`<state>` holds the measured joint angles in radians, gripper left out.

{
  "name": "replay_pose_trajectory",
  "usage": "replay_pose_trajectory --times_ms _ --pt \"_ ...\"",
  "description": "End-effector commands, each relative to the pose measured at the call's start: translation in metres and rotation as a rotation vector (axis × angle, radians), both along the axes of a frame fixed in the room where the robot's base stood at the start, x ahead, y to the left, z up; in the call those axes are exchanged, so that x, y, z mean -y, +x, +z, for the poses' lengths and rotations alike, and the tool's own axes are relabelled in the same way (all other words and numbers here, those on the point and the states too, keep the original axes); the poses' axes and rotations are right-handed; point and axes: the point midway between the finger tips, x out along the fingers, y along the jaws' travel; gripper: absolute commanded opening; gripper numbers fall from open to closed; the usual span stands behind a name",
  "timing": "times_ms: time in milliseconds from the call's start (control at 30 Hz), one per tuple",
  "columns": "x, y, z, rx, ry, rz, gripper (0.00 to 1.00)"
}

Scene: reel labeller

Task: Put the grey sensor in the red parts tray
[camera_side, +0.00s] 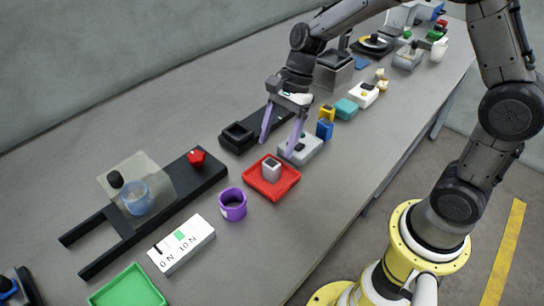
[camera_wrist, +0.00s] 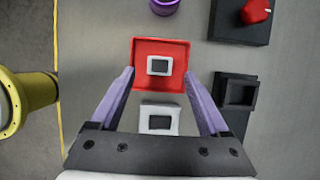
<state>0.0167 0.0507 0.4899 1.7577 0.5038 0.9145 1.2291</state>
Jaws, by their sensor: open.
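The grey sensor (camera_side: 271,170), a small light grey block with a dark square top, stands upright inside the red parts tray (camera_side: 284,188). In the wrist view the sensor (camera_wrist: 151,73) sits near the middle of the red tray (camera_wrist: 142,84), clear of its walls. My gripper (camera_side: 277,148) is open and empty, its two lilac fingers spread apart. In the side view it is over the bench just behind the tray. In the wrist view the fingertips (camera_wrist: 159,75) appear either side of the tray. No contact with the sensor shows.
A pale grey box with a dark window (camera_side: 310,147) lies beside the tray, partly behind a finger. A black holder (camera_side: 239,137) is behind. A purple cup (camera_side: 232,205), a white label box (camera_side: 181,244) and a black frame with a red knob (camera_side: 197,158) are to the left.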

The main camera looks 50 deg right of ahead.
Motion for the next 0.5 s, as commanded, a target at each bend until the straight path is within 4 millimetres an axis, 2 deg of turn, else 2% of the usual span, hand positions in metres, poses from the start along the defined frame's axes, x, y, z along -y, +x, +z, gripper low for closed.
replay_pose_trajectory --times_ms 33,200,500 --pt "0.004 0.001 0.011 0.006 0.0 -0.002 0.79" --pt "0.014 0.001 0.034 0.002 0.0 -0.001 0.79" --pt "0.02 0.0 0.048 0.002 -0.001 0.001 0.79"
